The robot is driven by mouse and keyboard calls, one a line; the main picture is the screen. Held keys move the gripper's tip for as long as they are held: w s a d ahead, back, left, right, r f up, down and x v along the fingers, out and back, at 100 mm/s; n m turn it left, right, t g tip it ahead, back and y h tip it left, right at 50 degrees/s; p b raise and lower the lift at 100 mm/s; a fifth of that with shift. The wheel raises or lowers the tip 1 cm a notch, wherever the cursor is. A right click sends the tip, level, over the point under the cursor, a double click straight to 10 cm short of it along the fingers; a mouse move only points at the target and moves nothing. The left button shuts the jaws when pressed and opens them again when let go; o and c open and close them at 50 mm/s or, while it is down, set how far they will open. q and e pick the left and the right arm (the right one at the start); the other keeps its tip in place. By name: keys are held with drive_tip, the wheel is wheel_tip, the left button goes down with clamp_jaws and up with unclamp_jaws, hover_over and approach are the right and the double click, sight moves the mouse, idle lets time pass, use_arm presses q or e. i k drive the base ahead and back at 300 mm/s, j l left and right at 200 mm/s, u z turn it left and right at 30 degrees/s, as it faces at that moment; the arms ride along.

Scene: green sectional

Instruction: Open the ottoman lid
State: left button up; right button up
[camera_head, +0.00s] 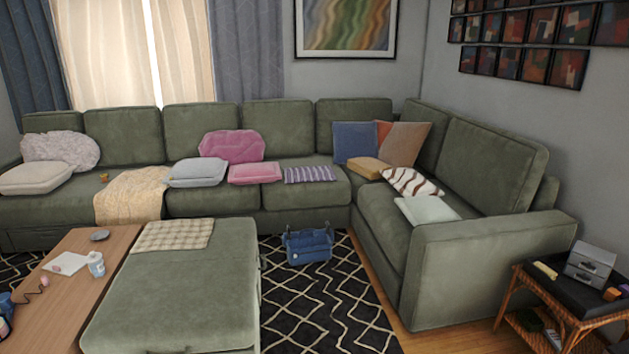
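The green ottoman (180,292) stands in the lower left of the head view, close to me, on the patterned rug. Its padded top is flat and its lid looks shut. A folded checkered cloth (172,235) lies on the far end of the lid. The ottoman's near edge is at the bottom of the picture, where a small dark detail shows that I cannot make out. Neither of my grippers is in view.
A wooden table (85,285) with small items stands directly left of the ottoman. A blue bag (307,246) sits on the rug (318,300) to its right. The green sectional (300,197) lies behind. A wicker side table (565,305) stands at the right. Open rug lies right of the ottoman.

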sight(206, 305)
drive_tip(key=u, duration=1.25)
drive_tip(key=i+j, duration=0.35)
drive_tip(key=i+j+z, duration=0.1)
drive_tip(key=i+j, duration=0.2)
drive_tip(key=j, duration=0.25)
